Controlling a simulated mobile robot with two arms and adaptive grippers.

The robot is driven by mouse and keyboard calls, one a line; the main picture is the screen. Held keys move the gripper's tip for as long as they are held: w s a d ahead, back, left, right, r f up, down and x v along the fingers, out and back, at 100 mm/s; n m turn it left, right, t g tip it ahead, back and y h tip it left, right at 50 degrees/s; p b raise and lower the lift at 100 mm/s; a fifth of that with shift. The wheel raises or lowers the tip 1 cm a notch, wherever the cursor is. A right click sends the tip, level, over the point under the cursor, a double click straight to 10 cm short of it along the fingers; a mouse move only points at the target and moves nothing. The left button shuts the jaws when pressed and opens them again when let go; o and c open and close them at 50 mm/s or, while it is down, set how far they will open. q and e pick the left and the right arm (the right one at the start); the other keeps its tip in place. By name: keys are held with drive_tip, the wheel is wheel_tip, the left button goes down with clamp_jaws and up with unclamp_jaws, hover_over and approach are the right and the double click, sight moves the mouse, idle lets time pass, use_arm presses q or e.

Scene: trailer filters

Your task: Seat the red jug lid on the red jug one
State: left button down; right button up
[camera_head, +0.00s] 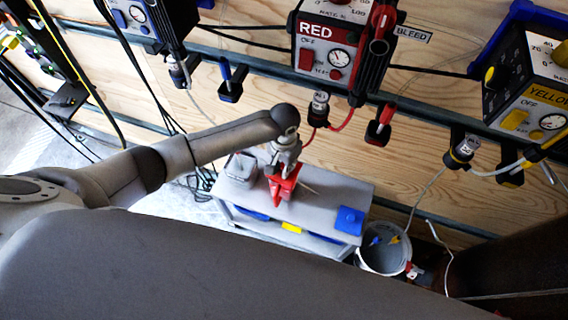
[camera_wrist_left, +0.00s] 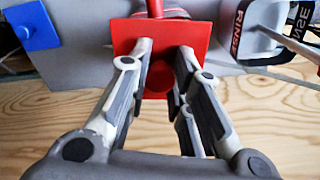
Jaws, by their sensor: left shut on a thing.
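My left gripper (camera_head: 281,172) is over the grey cart, pointing down. In the left wrist view its fingers (camera_wrist_left: 160,78) are closed on the round knob of the square red jug lid (camera_wrist_left: 128,32). Directly below the gripper in the head view is a red shape on the cart, which looks like the red jug one (camera_head: 282,192) with the lid at its top. I cannot tell there where lid and jug part, or whether the lid touches the jug. A narrow red part shows past the lid's far edge in the wrist view. My right gripper is not in view.
A white RINSE container (camera_head: 239,168) stands left of the red jug. A blue lid (camera_head: 349,220) lies at the right end of the grey cart (camera_head: 325,203). A bucket (camera_head: 384,260) stands right of it. Red and yellow units hang on the wall rail behind.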

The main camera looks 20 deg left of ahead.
use_arm(q)
drive_tip(key=shift+s+f+p, duration=0.15)
drive_tip(key=shift+f+p, duration=0.15)
drive_tip(key=shift+f, duration=0.05)
idle(0.7)
drive_tip(key=shift+p, duration=0.35)
drive_tip(key=shift+s+a+f, duration=0.1)
drive_tip(key=shift+s+f, duration=0.25)
drive_tip(key=shift+f, duration=0.2)
idle(0.9)
drive_tip(key=shift+p, duration=0.3)
drive_tip(key=shift+s+f, duration=0.1)
drive_tip(key=shift+f, duration=0.15)
idle(0.7)
drive_tip(key=c, duration=1.3)
unclamp_jaws()
drive_tip(key=shift+o, duration=0.3)
drive_tip(key=shift+w+f, duration=0.2)
drive_tip(key=shift+w, duration=0.05)
